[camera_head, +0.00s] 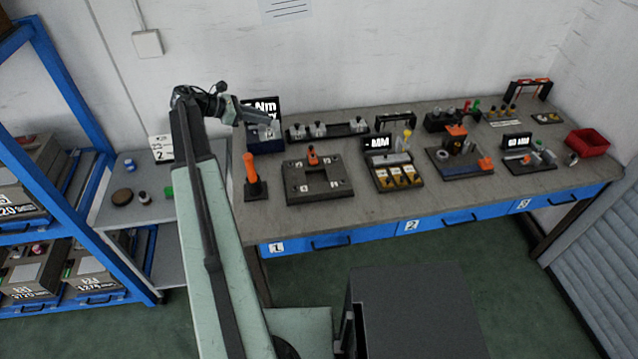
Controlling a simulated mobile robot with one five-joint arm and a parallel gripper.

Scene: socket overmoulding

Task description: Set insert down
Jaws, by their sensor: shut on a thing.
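My gripper (260,117) is raised at the left end of the workbench, in front of a dark blue box with a lit display (264,138). Its jaws point right and slightly down and are shut on a small grey piece, the insert (274,127), which shows only as a few pixels at the tips. I cannot tell its exact shape or how far above the bench it is. Right of it is a long dark rack (343,133) with several grey metal pieces standing on it.
An orange-handled tool (251,170) stands upright at the bench's front left, beside a dark fixture plate (335,190). More fixtures and a red bin (588,142) lie to the right. A grey side shelf (140,212) and blue rack (75,100) stand left.

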